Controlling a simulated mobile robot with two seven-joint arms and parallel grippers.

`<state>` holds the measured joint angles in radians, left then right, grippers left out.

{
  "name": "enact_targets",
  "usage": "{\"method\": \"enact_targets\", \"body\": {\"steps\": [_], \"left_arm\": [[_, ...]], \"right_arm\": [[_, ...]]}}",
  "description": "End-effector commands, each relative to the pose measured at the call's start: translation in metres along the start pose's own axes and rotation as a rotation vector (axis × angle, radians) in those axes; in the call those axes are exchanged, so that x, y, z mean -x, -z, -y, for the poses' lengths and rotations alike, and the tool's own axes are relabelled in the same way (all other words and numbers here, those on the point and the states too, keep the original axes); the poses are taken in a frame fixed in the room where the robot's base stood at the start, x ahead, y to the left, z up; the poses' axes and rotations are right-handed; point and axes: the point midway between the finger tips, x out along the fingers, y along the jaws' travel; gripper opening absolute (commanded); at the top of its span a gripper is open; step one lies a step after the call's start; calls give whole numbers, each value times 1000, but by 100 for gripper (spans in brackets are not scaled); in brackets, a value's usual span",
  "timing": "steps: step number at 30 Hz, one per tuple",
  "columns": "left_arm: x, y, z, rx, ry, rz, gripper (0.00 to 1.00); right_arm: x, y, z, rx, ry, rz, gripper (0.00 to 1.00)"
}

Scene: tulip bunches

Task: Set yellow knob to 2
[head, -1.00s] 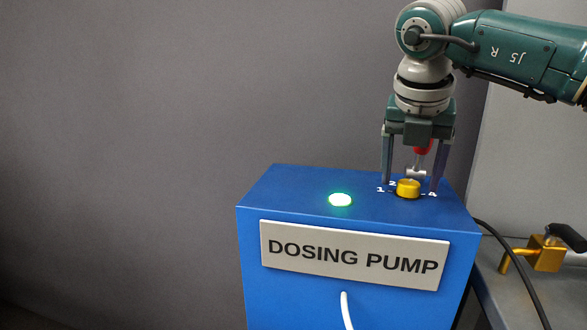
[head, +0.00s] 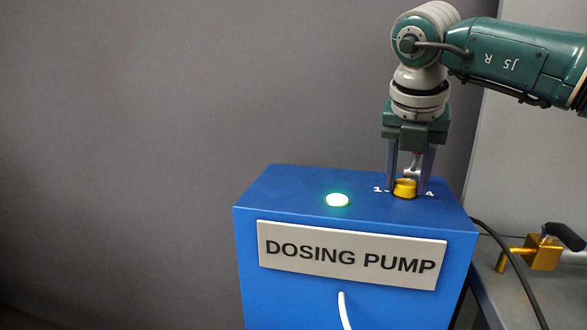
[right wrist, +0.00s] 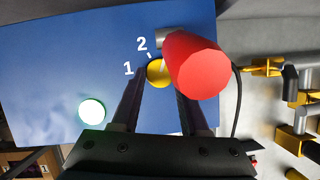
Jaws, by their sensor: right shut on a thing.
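The yellow knob (head: 404,189) sits on the top of the blue dosing pump (head: 290,190), toward its right side. My right gripper (head: 406,184) points down over it and is shut on the knob, one finger on each side. The right wrist view also shows the yellow knob (right wrist: 158,73) between the fingertips. The white numerals 1 and 2 show there beside the knob; in the head view 1 and 4 show and a finger hides others. I cannot tell which number the knob points to. My left gripper is not in view.
A lit green-white lamp (head: 337,200) is left of the knob. A brass valve (head: 542,254) with a black handle is at right.

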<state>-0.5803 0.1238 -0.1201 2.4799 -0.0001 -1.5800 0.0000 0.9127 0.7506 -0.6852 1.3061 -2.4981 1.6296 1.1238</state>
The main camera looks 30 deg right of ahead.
Motion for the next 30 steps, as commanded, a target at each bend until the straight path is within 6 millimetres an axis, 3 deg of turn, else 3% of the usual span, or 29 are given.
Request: {"method": "enact_targets", "body": {"steps": [14, 30], "left_arm": [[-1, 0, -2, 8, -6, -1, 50], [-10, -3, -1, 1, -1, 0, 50]], "right_arm": [[0, 0, 1, 48, -19, 0, 0], [-1, -2, 6, 431, -178, 2, 0]]}}
